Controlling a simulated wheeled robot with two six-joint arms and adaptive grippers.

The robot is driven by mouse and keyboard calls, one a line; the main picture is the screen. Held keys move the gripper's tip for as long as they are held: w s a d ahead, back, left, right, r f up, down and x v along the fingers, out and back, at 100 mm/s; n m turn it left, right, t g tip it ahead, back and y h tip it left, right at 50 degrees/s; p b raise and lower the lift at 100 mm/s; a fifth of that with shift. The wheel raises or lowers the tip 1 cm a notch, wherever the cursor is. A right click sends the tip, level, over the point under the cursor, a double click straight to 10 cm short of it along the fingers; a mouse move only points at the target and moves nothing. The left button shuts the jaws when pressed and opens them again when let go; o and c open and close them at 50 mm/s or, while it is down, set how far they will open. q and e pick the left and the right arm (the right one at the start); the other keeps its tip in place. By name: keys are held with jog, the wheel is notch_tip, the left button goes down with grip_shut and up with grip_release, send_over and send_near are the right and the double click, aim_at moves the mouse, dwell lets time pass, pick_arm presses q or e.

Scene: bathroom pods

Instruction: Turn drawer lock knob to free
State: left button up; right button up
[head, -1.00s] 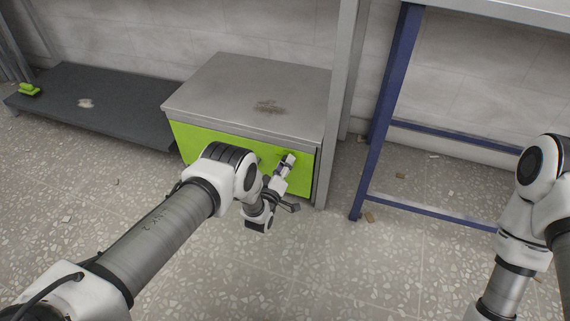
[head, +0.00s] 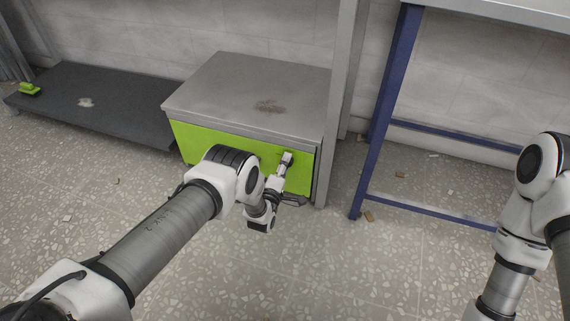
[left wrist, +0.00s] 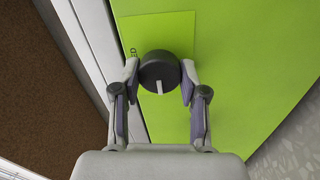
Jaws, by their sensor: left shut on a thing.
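The drawer lock knob (left wrist: 158,72) is a round black knob with a white pointer mark, on a green panel. In the left wrist view its mark points down the picture, towards my gripper's palm. My left gripper (left wrist: 160,75) is shut on the knob, one finger on each side. My right gripper is out of view.
The drawer cabinet has a grey top (head: 235,85) with a brown stain. A grey post stands at its right, then a blue-legged table (head: 383,115). A low dark platform (head: 90,100) lies to the left. The speckled floor in front is mostly clear, with small debris.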

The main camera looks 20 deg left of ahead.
pick_arm(q)
jog(key=o, duration=1.1)
jog(key=shift+o, duration=0.2)
jog(key=s, duration=1.2)
jog(key=shift+a+f, duration=0.2)
jog(key=shift+f, duration=0.2)
